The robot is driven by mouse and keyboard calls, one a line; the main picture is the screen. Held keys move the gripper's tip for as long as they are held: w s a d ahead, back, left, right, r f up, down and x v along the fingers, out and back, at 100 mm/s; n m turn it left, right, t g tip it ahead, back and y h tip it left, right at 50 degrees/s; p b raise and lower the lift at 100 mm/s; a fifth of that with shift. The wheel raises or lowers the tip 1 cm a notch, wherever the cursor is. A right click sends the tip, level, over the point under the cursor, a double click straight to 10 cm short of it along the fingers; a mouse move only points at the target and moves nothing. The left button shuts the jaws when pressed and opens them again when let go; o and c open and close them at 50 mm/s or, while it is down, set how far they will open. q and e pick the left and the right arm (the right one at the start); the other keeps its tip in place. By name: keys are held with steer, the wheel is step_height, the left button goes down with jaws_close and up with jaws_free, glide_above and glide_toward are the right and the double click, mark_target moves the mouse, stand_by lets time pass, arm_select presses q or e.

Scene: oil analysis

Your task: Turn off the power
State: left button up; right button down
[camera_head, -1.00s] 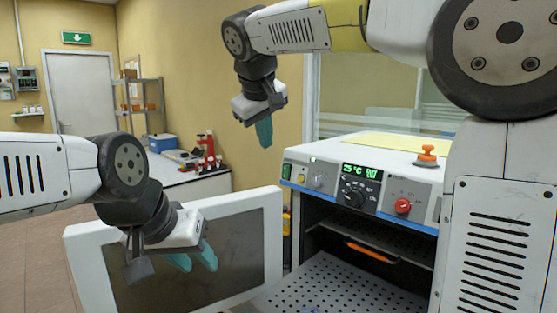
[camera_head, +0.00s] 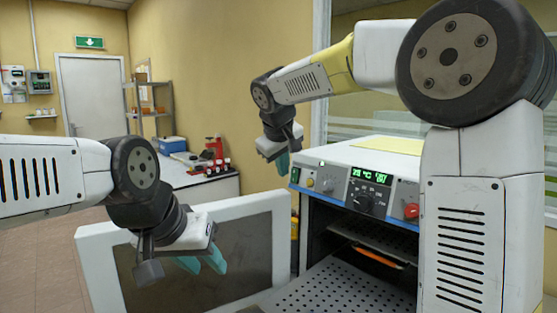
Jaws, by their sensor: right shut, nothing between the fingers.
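The oven (camera_head: 335,184) stands at the right with a blue-edged control panel and a lit green display (camera_head: 369,176). My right gripper (camera_head: 282,164) hangs fingers down just left of the panel's green switch, shut and empty. I cannot tell whether it touches the panel. My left gripper (camera_head: 203,263) is in front of the open oven door, its teal fingers apart and empty.
The oven door (camera_head: 98,266) hangs open to the left of the chamber. A perforated shelf (camera_head: 335,290) juts out at the bottom. A counter (camera_head: 212,188) with a blue box (camera_head: 172,145) and red equipment stands behind, and a metal shelf rack beyond it.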

mark_target(291, 170)
steer(key=shift+w+d+f, duration=0.1)
steer(key=shift+w+d, duration=0.65)
steer(key=shift+d, duration=0.05)
steer(key=shift+w+d, duration=0.2)
steer(key=shift+d, duration=0.05)
steer(key=shift+r, duration=0.9)
